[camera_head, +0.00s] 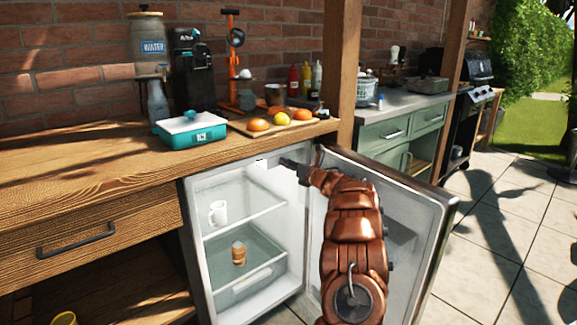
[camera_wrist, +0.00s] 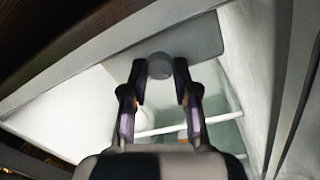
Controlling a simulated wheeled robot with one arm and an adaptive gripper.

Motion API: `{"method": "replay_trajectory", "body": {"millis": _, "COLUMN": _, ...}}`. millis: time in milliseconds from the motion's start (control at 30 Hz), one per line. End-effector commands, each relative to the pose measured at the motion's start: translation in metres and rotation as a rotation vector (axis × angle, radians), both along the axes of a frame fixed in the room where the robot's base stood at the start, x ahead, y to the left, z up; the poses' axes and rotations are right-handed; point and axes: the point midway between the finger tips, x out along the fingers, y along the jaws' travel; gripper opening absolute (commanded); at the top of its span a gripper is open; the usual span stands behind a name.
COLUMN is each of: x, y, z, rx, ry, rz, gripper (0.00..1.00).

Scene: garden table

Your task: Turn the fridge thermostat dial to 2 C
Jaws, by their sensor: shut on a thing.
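The small fridge (camera_head: 191,245) stands under the wooden counter with its door (camera_head: 425,225) swung open to the right. My copper-coloured arm reaches into its upper part, and my gripper (camera_head: 285,162) is at the top inside. In the wrist view the round grey thermostat dial (camera_wrist: 160,66) sits on a pale panel under the fridge's top edge. My gripper (camera_wrist: 160,75) has one finger on each side of the dial and is shut on it. The dial's markings cannot be read. In the head view the dial cannot be made out clearly.
Inside the fridge, a white mug (camera_head: 218,213) stands on the upper shelf and a small brown-and-white item (camera_head: 239,253) sits lower down. The open door is close to my arm's right side. The counter (camera_head: 90,180) overhangs the fridge.

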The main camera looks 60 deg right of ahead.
Motion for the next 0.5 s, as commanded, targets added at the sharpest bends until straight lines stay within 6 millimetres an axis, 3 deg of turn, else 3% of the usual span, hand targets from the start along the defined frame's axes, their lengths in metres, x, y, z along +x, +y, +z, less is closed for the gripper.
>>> {"method": "replay_trajectory", "body": {"millis": 300, "x": -0.0012, "y": -0.0015, "z": 0.001, "rx": 0.007, "ry": -0.004, "rz": -0.004, "gripper": 0.0}}
{"method": "replay_trajectory", "body": {"millis": 333, "x": -0.0011, "y": -0.0014, "z": 0.0009, "rx": 0.008, "ry": -0.003, "rz": -0.004, "gripper": 0.31}}
{"method": "replay_trajectory", "body": {"millis": 500, "x": -0.0007, "y": -0.001, "z": 0.0007, "rx": 0.007, "ry": -0.002, "rz": -0.002, "gripper": 0.49}}
